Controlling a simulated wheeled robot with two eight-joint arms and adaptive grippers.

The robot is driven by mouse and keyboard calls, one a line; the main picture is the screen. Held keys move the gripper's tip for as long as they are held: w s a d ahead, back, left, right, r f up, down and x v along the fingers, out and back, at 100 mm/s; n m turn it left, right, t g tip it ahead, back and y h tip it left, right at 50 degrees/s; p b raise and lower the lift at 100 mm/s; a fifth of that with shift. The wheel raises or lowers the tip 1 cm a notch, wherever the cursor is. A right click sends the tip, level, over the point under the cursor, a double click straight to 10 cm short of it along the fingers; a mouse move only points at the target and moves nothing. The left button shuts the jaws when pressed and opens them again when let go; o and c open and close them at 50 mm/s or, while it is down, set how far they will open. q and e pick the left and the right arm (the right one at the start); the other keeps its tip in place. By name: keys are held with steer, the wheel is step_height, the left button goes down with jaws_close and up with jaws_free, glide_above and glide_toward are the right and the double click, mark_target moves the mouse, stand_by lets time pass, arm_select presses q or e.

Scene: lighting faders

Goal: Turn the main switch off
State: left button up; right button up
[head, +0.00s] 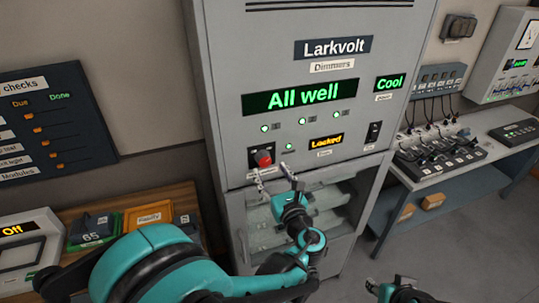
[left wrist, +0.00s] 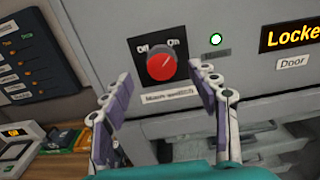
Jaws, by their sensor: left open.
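The main switch is a red rotary knob (head: 264,158) on a black plate of the grey Larkvolt dimmer cabinet. In the left wrist view the knob (left wrist: 161,66) sits between the printed words "Off" at left and "On" at right. Its handle seems to lean toward "On", though the pointer is hard to make out. My left gripper (head: 272,173) is open just in front of and below the knob. In the left wrist view its fingers (left wrist: 160,82) stand apart, one on each side of the knob, with nothing between them. My right gripper (head: 398,288) is at the bottom edge, partly cut off.
The cabinet shows "All well" (head: 300,96), "Cool" (head: 389,83) and a "Locked" door display (head: 326,142). A black rocker switch (head: 374,131) is at right. A glazed door (head: 330,205) lies below. A bench (head: 460,160) with faders stands right, a wooden desk (head: 170,196) left.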

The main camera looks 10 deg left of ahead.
mark_target(265, 162)
arm_select(q)
steer(key=shift+x, duration=2.8)
steer(key=c, duration=1.2)
